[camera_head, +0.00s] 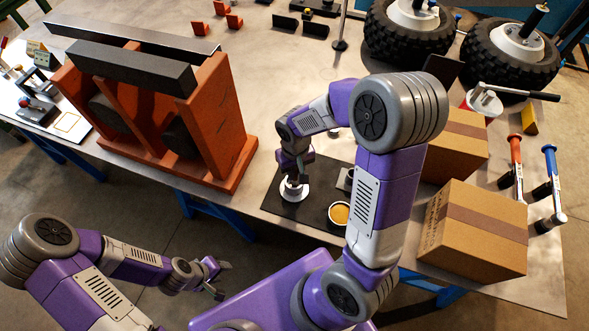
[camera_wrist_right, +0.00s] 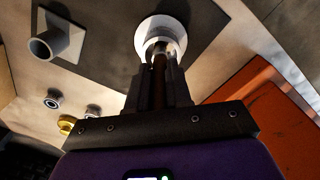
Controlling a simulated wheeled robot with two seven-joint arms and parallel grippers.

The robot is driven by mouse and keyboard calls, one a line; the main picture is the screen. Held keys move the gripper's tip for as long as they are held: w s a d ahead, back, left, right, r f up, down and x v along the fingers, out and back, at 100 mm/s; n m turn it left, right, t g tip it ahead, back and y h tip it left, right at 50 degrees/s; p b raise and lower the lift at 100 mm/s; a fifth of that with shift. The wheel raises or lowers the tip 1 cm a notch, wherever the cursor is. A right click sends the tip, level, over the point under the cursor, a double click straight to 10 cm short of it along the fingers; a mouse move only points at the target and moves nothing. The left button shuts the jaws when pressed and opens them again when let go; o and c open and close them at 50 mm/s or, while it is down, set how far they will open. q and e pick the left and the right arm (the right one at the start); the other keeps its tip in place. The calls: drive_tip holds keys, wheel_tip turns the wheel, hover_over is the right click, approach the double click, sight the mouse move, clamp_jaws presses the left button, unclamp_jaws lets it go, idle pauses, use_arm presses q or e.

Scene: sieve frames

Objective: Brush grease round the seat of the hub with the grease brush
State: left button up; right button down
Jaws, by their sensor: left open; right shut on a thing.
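A white round part, which looks like the hub (camera_head: 294,192), sits on a black mat (camera_head: 270,202). My right gripper (camera_head: 294,174) is directly above it, pointing down. In the right wrist view its fingers (camera_wrist_right: 159,88) are shut on the brown handle of the grease brush (camera_wrist_right: 159,70). The brush runs toward the middle of the white hub (camera_wrist_right: 150,42); its bristles are hidden, so I cannot tell whether they touch the seat. A tin of yellow grease (camera_head: 340,213) stands at the mat's right. My left gripper (camera_head: 220,280) is open and empty, off the table's front edge.
A grey tubular holder (camera_wrist_right: 52,42) stands beside the hub. An orange stand (camera_head: 220,125) with black bars is left of the mat. Cardboard boxes (camera_head: 475,240), wheels (camera_head: 405,35) and orange and blue tools (camera_head: 550,175) are to the right.

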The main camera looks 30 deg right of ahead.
drive_tip(key=shift+d+f, duration=0.1)
drive_tip(key=shift+d, duration=0.1)
idle(0.3)
drive_tip(key=shift+w+d, duration=0.15)
drive_tip(key=shift+w, duration=0.1)
drive_tip(key=shift+w, duration=0.3)
drive_tip(key=shift+a, duration=0.3)
idle(0.5)
drive_tip(key=shift+a, duration=0.25)
drive_tip(key=shift+s+a, duration=0.1)
drive_tip(key=shift+s, duration=0.15)
idle(0.4)
drive_tip(key=shift+s, duration=0.2)
drive_tip(key=shift+w+d, duration=0.2)
drive_tip(key=shift+d, duration=0.15)
idle(0.4)
